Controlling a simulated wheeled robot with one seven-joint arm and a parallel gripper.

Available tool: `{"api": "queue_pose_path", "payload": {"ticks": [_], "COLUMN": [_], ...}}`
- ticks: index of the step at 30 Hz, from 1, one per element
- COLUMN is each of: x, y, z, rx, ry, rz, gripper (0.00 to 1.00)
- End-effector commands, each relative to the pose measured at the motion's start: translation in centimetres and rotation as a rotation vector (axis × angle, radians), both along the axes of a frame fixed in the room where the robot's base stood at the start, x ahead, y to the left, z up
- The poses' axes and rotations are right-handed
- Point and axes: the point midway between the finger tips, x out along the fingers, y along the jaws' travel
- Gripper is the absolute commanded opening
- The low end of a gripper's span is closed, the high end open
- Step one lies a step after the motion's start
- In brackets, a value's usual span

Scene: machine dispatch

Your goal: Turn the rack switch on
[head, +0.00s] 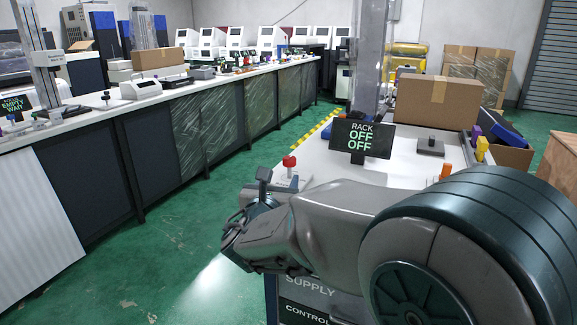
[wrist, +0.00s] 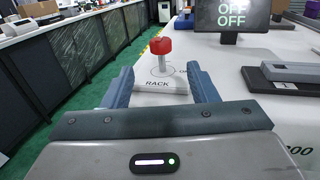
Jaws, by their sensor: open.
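The rack switch is a red knob (wrist: 162,46) on a thin stem, rising from a pale plate (wrist: 160,86) marked RACK. In the wrist view it stands between and just beyond my fingertips, with no visible contact. Part of the plate's lettering beside the stem is hidden by the right finger. My gripper (wrist: 160,72) is open and empty, its fingers on either side of the plate in the picture. In the head view the red knob (head: 289,162) shows just beyond my gripper (head: 264,182). A dark display (head: 362,138) behind it reads RACK OFF OFF.
A grey device (wrist: 290,74) lies right of the switch, and a cardboard box (head: 438,101) stands farther back on the white table. A dark block with a knob (head: 430,146) sits nearer. A green-floored aisle (head: 200,200) separates this table from the long counter at left.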

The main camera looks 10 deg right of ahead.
Motion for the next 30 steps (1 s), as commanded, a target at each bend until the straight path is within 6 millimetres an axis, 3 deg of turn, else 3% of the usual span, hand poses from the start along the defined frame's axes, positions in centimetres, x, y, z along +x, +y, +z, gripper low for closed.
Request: {"api": "queue_pose_path", "payload": {"ticks": [9, 15, 21, 29, 30], "x": [6.3, 9.2, 10.4, 10.5, 10.5], "y": [-2.8, -4.0, -4.5, -4.6, -4.6], "z": [-0.2, -0.1, 0.0, 0.0, 0.0], "rx": [0.002, 0.002, 0.003, 0.003, 0.003], "ry": [-0.001, 0.0, -0.001, 0.0, 0.0], "rz": [-0.005, -0.003, -0.001, -0.001, -0.001], "gripper": [0.53, 0.53, 0.53, 0.53, 0.47]}}
